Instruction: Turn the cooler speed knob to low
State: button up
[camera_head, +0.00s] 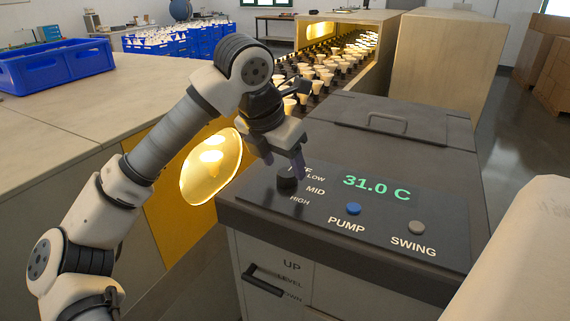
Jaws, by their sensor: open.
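The cooler (345,238) stands at centre right with a dark top and a sloped control panel. Its black speed knob (287,182) sits at the panel's left end, beside the labels LOW, MID and HIGH and a partly covered label above them. My gripper (283,162) is open and points down just above the knob. Its purple-grey fingertips are close to the knob. I cannot tell whether they touch it, or which label the knob points to.
The panel also has a blue PUMP button (353,209), a grey SWING button (416,228) and a green 31.0 C display (377,188). A lid handle (387,124) is behind. Bulbs line a lit conveyor (322,70). A blue crate (50,66) sits on the left bench.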

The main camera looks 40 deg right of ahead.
jog(key=shift+x, duration=1.3)
jog(key=c, duration=1)
jog(key=m+g, duration=0.1)
jog(key=m, duration=0.2)
jog(key=shift+w+b, duration=0.15)
jog(key=shift+b, duration=0.2)
jog(key=m+g, duration=0.2)
jog(key=m, duration=0.3)
jog(key=shift+w+r+m+p, duration=0.1)
jog(key=shift+m+p, duration=0.2)
jog(key=shift+p, duration=0.05)
jog(key=shift+y, duration=0.3)
